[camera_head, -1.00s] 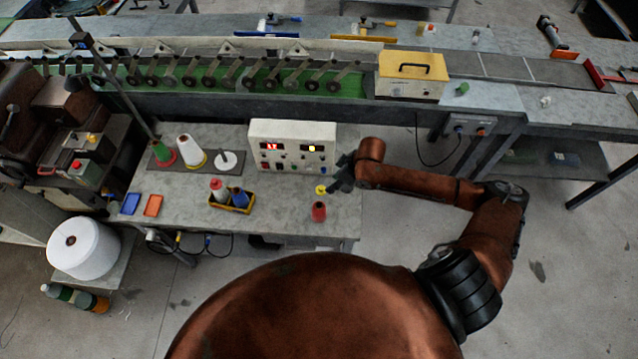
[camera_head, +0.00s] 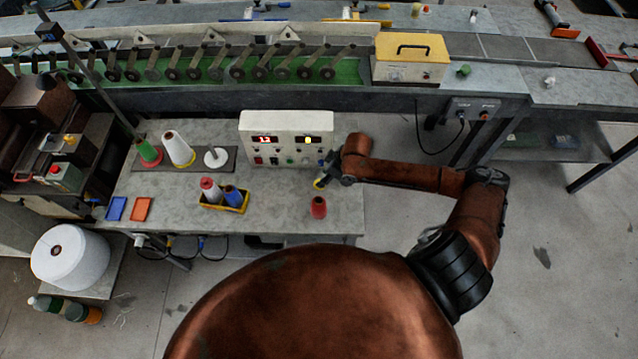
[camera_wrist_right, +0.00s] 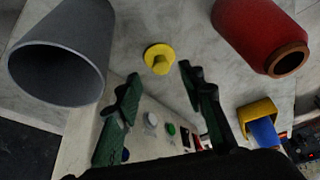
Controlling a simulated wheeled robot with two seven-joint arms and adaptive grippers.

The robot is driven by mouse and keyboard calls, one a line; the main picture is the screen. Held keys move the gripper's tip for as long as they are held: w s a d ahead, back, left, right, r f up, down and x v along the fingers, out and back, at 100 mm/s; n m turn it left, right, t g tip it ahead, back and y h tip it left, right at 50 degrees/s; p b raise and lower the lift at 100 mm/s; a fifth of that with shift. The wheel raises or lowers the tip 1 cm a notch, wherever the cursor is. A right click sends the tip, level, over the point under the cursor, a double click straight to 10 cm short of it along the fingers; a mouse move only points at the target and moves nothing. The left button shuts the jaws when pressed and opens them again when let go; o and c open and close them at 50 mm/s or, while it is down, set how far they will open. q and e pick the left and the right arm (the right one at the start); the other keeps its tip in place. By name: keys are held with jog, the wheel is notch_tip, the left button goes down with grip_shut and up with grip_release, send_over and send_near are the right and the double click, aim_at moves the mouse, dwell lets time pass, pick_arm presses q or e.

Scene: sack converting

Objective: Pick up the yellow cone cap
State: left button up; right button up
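The yellow cone cap (camera_head: 319,184) lies on the grey work table (camera_head: 280,205), in front of the control box and behind the red spool. It shows clearly in the right wrist view (camera_wrist_right: 159,58) as a round flange with a raised knob. My right gripper (camera_head: 328,178) is at the cap and partly covers it in the head view. In the right wrist view its two green fingers (camera_wrist_right: 160,82) are spread apart with nothing between them, and the cap shows just beyond the tips. I cannot tell contact. My left gripper is not in view.
The red spool (camera_head: 319,207) stands close to the cap; it is at right in the wrist view (camera_wrist_right: 262,35). A grey hollow cylinder (camera_wrist_right: 65,50) is at left there. The control box (camera_head: 288,138) stands behind. A yellow tray (camera_head: 226,203) holds spools.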

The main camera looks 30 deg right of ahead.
jog(key=shift+x, duration=2)
jog(key=shift+s, duration=0.1)
jog(key=shift+c, duration=0.4)
jog(key=c, duration=0.8)
